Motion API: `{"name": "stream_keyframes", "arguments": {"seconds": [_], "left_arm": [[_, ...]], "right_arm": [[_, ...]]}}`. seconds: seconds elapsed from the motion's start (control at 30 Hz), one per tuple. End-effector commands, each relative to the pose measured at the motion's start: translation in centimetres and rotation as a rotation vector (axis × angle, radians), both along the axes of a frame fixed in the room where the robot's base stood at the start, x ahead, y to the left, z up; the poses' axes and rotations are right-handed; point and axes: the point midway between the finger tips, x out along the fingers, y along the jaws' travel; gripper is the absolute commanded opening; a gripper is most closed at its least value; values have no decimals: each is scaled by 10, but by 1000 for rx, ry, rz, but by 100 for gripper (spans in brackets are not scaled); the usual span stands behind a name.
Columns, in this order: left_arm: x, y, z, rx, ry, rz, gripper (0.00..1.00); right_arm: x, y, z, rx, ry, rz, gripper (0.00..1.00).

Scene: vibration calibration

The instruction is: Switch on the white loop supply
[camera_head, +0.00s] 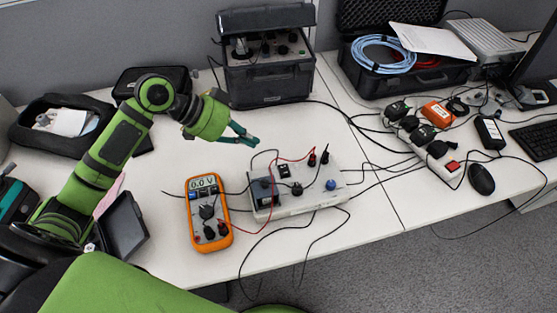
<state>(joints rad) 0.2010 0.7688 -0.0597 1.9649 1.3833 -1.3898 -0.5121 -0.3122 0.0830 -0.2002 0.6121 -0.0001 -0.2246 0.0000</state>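The white loop supply (318,200) is a low white box in the middle of the table. It has a dark panel at its left end, a blue knob (331,185), a small black switch (284,171) and red and black leads. The switch position is too small to read. An orange multimeter (208,212) lies to its left and reads 0.0 V. My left gripper (248,139) is in the air above and behind the supply's left end, apart from it. Its fingers look close together, but their gap cannot be judged. My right gripper is not in view.
A dark instrument case (268,82) stands behind the supply. A power strip (435,157) with black plugs and a red switch (453,166) lies to the right, near a mouse (481,179). Loose black cables cross the table and hang over its front edge.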

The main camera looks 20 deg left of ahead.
Motion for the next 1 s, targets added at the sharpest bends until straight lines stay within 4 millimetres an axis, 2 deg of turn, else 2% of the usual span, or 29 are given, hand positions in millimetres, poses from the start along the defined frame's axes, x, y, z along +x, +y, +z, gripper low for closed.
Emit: {"name": "stream_keyframes", "arguments": {"seconds": [0.13,0.27,0.4,0.6,0.8,1.0], "left_arm": [[3,-5,-5,-3,3,0,0],[9,-19,-18,-5,2,0,0],[19,-38,-38,-7,3,0,0],[32,-65,-69,-5,4,0,0],[30,-66,-98,-2,3,2,0],[29,-66,-110,1,1,1,0]], "right_arm": [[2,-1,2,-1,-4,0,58],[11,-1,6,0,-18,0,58],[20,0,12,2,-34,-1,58],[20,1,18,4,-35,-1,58],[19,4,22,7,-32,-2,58],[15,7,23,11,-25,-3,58]]}}
